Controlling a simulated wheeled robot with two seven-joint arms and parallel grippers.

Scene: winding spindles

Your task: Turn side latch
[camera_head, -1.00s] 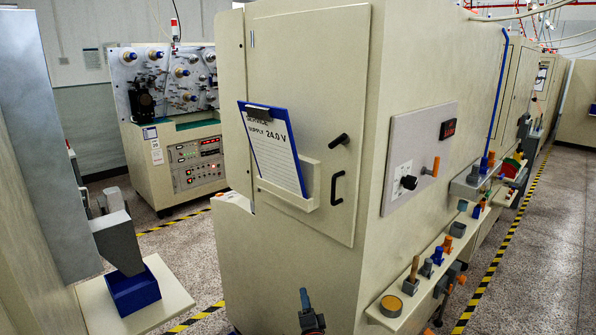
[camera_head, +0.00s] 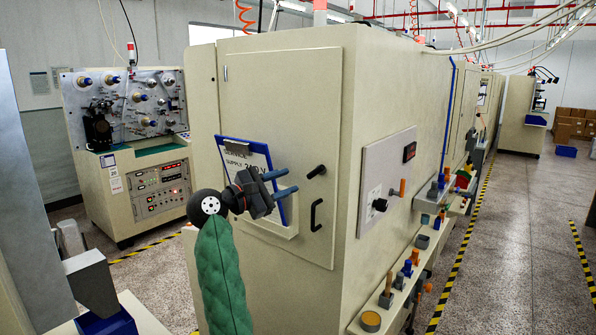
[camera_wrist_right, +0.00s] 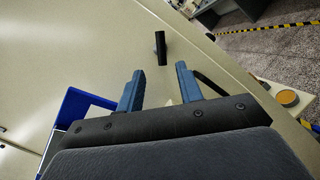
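The side latch is a short black handle (camera_head: 316,172) on the cabinet's beige door (camera_head: 285,100), tilted up to the right. In the right wrist view the latch (camera_wrist_right: 160,48) stands just beyond the fingertips, lined up with the gap between them. My right gripper (camera_head: 290,181) is open and empty, with its two blue fingers pointing at the door just left of the latch. In the wrist view its fingers (camera_wrist_right: 160,70) are spread and apart from the latch. My left gripper is not in view.
A black pull handle (camera_head: 315,214) sits below the latch. A blue clipboard (camera_head: 240,141) in a door pocket is partly hidden behind my right gripper. A control panel (camera_head: 378,205) and a shelf of several small parts (camera_head: 371,320) are on the cabinet's right side.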

